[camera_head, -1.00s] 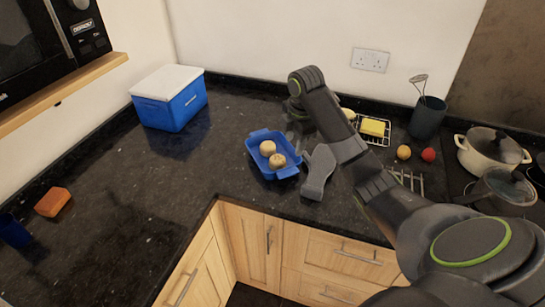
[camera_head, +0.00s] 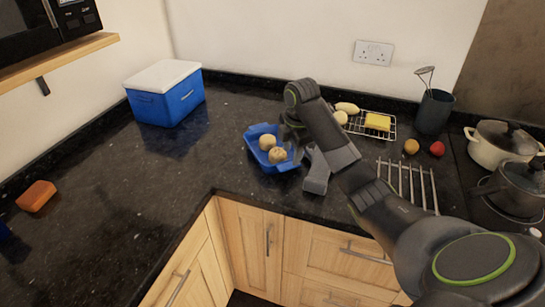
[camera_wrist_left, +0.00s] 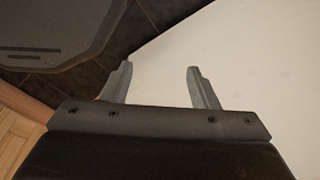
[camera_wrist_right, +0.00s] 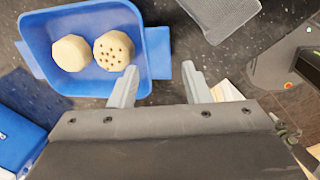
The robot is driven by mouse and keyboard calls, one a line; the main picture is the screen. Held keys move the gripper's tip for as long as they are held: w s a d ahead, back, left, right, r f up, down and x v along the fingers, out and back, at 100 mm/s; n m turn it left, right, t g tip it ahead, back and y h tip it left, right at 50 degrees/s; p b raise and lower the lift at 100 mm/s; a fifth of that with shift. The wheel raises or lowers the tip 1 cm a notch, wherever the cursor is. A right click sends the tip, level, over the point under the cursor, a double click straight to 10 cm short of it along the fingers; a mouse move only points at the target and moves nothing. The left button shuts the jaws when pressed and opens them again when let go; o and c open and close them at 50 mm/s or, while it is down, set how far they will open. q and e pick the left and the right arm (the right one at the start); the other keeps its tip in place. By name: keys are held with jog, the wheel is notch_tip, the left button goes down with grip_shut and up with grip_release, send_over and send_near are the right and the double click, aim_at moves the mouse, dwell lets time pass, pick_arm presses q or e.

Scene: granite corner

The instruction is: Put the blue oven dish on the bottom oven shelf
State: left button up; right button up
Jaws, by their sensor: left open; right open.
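The blue oven dish (camera_head: 262,158) stands on the dark counter and holds two round pale buns (camera_head: 277,155). Its rim also shows in the right wrist view (camera_wrist_right: 100,94). My right arm reaches in from the right, its end part overlapping the dish's right side in the head view. My right gripper (camera_wrist_right: 160,86) is open and empty, with its fingers at the edge of the dish by one handle; I cannot tell whether they touch. My left gripper (camera_wrist_left: 160,86) is open and empty, over a pale surface. It is not in the head view. No oven shelf is in view.
A blue cool box (camera_head: 165,108) stands behind and left. A wire rack (camera_head: 345,113) with food, a slotted metal rack (camera_head: 408,184), pots (camera_head: 500,145) and a utensil holder (camera_head: 433,112) stand right. An orange block (camera_head: 36,196) lies far left. The counter between is clear.

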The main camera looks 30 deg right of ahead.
aim_at(289, 164)
jog(key=shift+w+f+p, duration=0.15)
jog(key=shift+f+p, duration=0.15)
jog(key=shift+f, duration=0.4)
jog(key=shift+w+f+p, duration=0.1)
jog(key=shift+f+p, duration=0.15)
jog(key=shift+f, duration=0.45)
jog(key=f, duration=0.2)
jog(key=w+f+p, duration=0.1)
jog(key=f, duration=0.1)
jog(key=shift+d+f, duration=0.1)
jog(key=shift+f, duration=0.1)
grip_shut()
jog(key=shift+w+r, duration=0.1)
